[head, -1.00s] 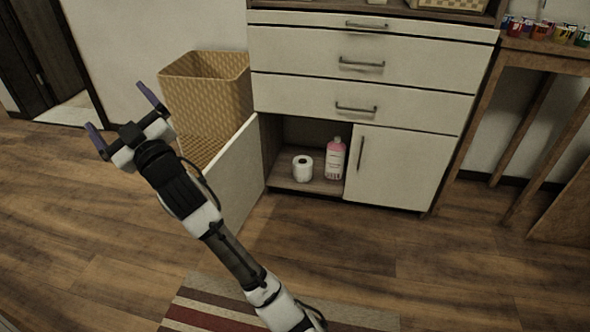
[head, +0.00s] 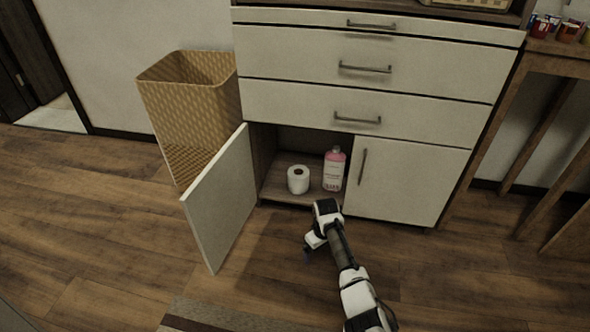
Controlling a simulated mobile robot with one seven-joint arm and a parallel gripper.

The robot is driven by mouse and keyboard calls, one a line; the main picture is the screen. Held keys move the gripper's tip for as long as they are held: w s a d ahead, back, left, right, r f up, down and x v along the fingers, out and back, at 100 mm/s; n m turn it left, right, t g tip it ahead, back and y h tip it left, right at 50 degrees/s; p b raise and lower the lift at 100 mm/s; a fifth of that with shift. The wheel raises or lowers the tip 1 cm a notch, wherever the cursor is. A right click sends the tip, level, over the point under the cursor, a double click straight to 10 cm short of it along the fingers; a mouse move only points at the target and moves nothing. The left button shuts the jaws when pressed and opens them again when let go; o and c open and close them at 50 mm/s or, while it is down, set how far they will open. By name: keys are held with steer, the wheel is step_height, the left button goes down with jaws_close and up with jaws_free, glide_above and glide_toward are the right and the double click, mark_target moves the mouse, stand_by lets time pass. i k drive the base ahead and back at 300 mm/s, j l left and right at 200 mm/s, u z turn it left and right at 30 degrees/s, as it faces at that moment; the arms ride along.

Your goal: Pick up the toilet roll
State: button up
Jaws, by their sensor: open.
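The white toilet roll (head: 298,179) stands upright on the floor of the open lower cabinet compartment (head: 284,198), near its front. A pink bottle (head: 333,170) with a white label stands just to its right. My gripper (head: 308,252) is in front of the cabinet, below the roll in the picture and apart from it. It points downward and is mostly hidden behind my wrist; only a dark fingertip shows. It is open, and I see nothing held in it.
The left cabinet door (head: 222,200) stands open toward me, left of the compartment. The right door (head: 405,178) is closed. A wicker basket (head: 190,110) stands behind the open door. A wooden table (head: 560,60) is at right. The wooden floor in front is clear, with a striped rug (head: 225,318) near.

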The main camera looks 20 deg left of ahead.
mark_target(297, 175)
steer(key=i+j, duration=1.2)
